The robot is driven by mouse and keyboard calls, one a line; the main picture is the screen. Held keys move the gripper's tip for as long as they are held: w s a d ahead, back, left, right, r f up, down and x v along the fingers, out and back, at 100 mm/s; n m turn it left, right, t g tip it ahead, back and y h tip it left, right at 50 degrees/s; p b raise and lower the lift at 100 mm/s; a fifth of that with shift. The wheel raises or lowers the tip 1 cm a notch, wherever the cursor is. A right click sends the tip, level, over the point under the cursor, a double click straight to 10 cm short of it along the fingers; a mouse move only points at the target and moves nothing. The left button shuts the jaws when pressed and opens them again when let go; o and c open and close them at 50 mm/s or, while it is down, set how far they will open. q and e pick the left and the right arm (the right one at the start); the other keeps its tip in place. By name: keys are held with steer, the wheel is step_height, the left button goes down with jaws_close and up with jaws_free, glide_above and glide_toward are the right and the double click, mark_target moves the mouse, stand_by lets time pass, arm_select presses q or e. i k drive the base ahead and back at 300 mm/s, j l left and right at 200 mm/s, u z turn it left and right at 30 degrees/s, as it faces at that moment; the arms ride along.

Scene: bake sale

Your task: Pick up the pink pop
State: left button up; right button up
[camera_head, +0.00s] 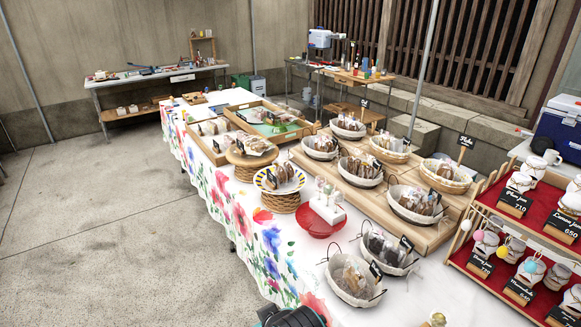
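A white block (328,211) holding several small upright pops (325,188) stands on a red pedestal stand (318,222) near the front left part of the table. The pops look pale, and they are too small to tell which one is pink. Neither gripper's fingers show. A dark part of my arm with a teal band (290,317) shows at the bottom edge, left of the table's middle. Which arm it belongs to cannot be told.
A plate of bagged sweets (279,191) on a wicker stand is just behind left. Bagged-goods baskets (340,287) stand right and in front. A red-lined display rack (540,217) fills the right. Bare white tablecloth (405,308) lies at the front. The floor left is clear.

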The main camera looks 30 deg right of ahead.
mark_target(318, 180)
steer(key=i+z, duration=0.2)
steer(key=i, duration=0.35)
steer(key=i+j+z, duration=0.2)
steer(key=i, duration=0.35)
